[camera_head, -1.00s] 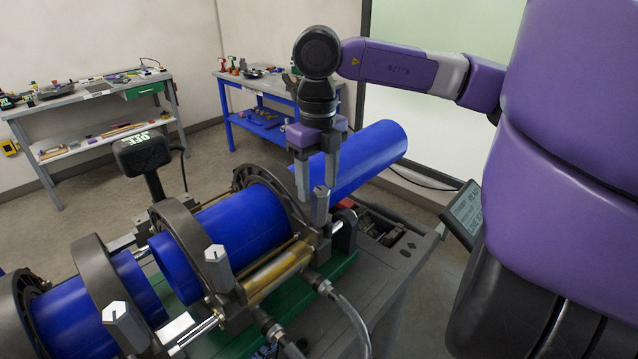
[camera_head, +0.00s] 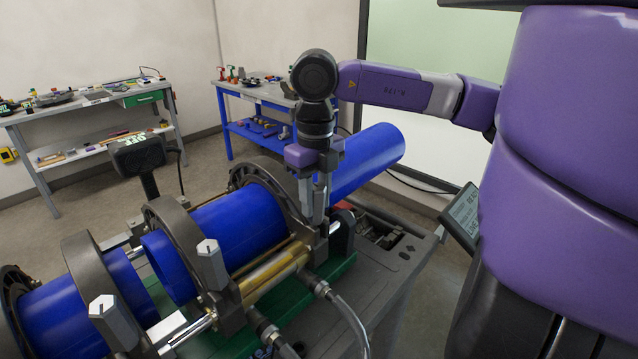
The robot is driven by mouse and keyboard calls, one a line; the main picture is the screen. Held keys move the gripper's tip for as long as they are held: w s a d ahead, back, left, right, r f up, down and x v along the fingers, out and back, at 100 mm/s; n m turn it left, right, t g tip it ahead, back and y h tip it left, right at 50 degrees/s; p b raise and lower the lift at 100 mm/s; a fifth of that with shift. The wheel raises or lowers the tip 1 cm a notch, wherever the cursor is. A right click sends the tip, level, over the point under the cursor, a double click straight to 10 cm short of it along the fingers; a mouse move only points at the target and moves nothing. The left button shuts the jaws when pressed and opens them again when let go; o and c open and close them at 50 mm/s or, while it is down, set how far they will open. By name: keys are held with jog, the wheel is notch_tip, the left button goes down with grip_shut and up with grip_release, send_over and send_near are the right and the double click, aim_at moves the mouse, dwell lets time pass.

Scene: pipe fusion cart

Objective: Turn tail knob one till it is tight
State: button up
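The tail knob (camera_head: 319,207) is a silver upright knob on the clamp ring at the far end of the pipe machine. I take this one as tail knob one, as my gripper is at it. My gripper (camera_head: 314,196) points straight down over this knob, with its fingers close around it. The fingers partly overlap in this view, so I cannot tell whether they press on the knob. Other silver hexagonal knobs stand nearer, one on the middle ring (camera_head: 212,265) and one at the lower left (camera_head: 115,322). The blue pipe (camera_head: 238,225) runs through the dark clamp rings.
A blue pipe length (camera_head: 368,158) sticks out behind my gripper. A black box on a post (camera_head: 138,154) stands at the left of the rings. Hoses (camera_head: 350,318) and a screen (camera_head: 464,216) are at the right. Two benches stand by the walls.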

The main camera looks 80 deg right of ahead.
jog(key=shift+s+d+f+m+b, duration=0.1)
jog(key=shift+f+m+b, duration=0.1)
jog(key=shift+m+b, duration=0.65)
grip_shut()
jog(key=shift+r+m+b, duration=0.2)
jog(key=shift+m+b, duration=0.35)
jog(key=shift+m, duration=0.2)
jog(key=shift+s, duration=0.1)
jog(key=shift+f+m+b, duration=0.2)
jog(key=shift+m+b, duration=0.2)
jog(key=shift+b, duration=0.2)
jog(key=shift+m+b, duration=0.65)
jog(key=shift+m, duration=0.05)
jog(key=shift+r+m, duration=0.2)
jog(key=shift+m, duration=0.2)
